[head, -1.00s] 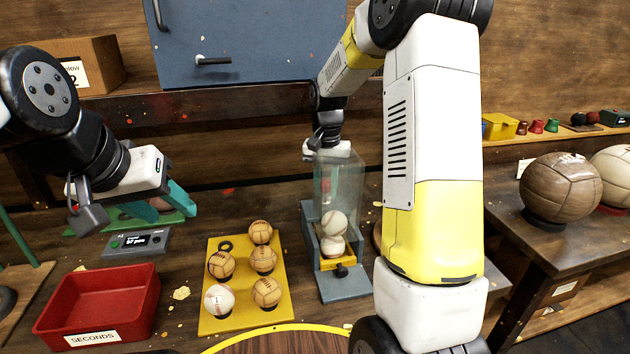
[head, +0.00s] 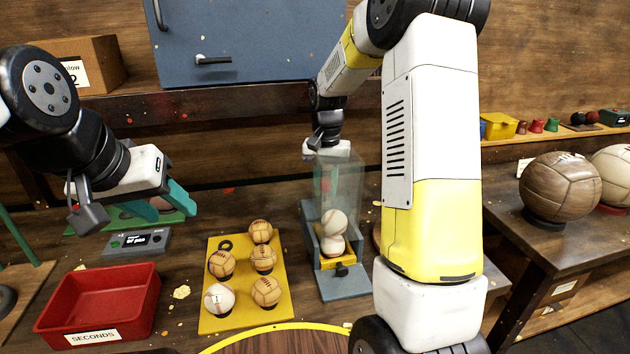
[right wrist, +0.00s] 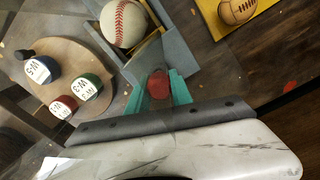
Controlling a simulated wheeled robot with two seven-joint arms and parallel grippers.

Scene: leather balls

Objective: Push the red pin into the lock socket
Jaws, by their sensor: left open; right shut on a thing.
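The red pin (right wrist: 158,84) shows in the right wrist view between the two teal fingers of my right gripper (right wrist: 160,93), which is shut on it. In the head view my right gripper (head: 326,180) points down at the back of the grey ball stand (head: 345,287), seen through its clear upright tube (head: 342,185). Two pale balls (head: 333,233) are stacked in this stand. I cannot make out the lock socket; the gripper and stand may hide it. My left gripper (head: 162,203) is open and empty, above the back left of the bench.
A yellow tray (head: 213,316) with several balls lies left of the stand. A red bin (head: 140,312) marked SECONDS and a small scale display (head: 138,241) stand further left. Three labelled weights (right wrist: 85,87) sit on a round board (right wrist: 58,52) close to the stand.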

